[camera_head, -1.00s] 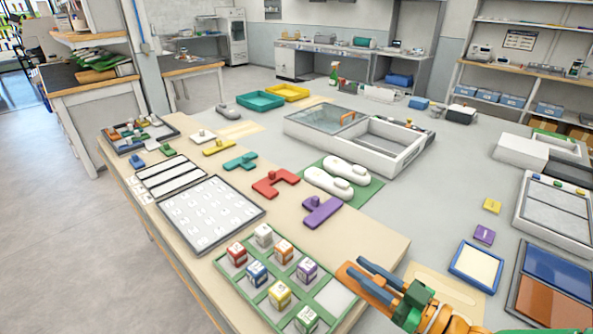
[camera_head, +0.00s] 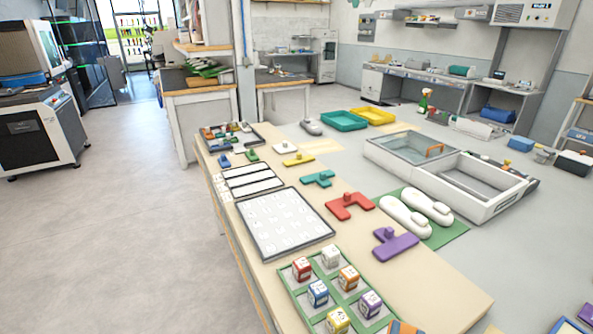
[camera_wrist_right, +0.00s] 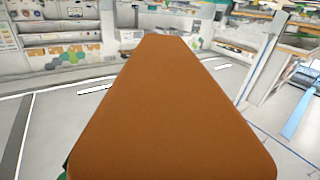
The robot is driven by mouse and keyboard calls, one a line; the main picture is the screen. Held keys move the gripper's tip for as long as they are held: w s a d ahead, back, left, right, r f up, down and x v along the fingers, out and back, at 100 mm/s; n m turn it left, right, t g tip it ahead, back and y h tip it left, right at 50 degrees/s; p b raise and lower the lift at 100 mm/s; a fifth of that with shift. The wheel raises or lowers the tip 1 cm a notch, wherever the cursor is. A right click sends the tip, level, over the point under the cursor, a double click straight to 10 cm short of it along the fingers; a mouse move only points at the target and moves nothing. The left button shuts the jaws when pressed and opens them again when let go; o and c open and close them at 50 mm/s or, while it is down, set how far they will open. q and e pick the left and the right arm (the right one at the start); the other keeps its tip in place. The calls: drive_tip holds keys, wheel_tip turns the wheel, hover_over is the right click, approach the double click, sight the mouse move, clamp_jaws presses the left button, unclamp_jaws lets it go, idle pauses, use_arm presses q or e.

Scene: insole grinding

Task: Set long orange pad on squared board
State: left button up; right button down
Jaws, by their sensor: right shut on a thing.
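The long orange pad (camera_wrist_right: 165,115) fills the middle of the right wrist view, narrowing away from the camera. My right gripper is shut on it; its fingers are mostly hidden there. In the head view only an orange tip with a bit of blue (camera_head: 403,328) shows at the bottom edge, beside the cube tray. The board marked with pale squares (camera_head: 284,222) lies flat in a dark frame on the table's left part, with no pad on it. The pad is apart from this board. My left gripper is out of view.
A green tray (camera_head: 289,283) with several lettered cubes sits in front of the board. Purple (camera_head: 395,243), red (camera_head: 349,206) and teal (camera_head: 317,179) knobbed pieces lie to its right. White insoles (camera_head: 405,216) rest on a green mat. A glass-lidded case (camera_head: 480,205) stands behind.

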drive_tip(key=shift+a+f+n+y, duration=0.15)
drive_tip(key=shift+f+n+y, duration=0.15)
drive_tip(key=shift+y, duration=0.2)
drive_tip(key=f+n+t+y, duration=0.1)
drive_tip(key=y, duration=0.1)
drive_tip(key=f+n+y, duration=0.1)
drive_tip(key=n+y, duration=0.1)
drive_tip(key=shift+w+a+f+t, duration=0.15)
drive_tip(key=shift+w+f+t, duration=0.05)
drive_tip(key=shift+f+t, duration=0.2)
drive_tip(key=w+d+f+n+g+y, duration=0.1)
drive_tip(key=w+d+n+y, duration=0.4)
drive_tip(key=d+y, duration=0.5)
drive_tip(key=f+n+y, duration=0.1)
drive_tip(key=n+y, duration=0.1)
drive_tip(key=shift+w+n+g, duration=0.2)
drive_tip(key=shift+n+g, duration=0.1)
drive_tip(key=shift+n, duration=0.1)
drive_tip(key=shift+d+f, duration=0.1)
drive_tip(key=shift+f, duration=0.05)
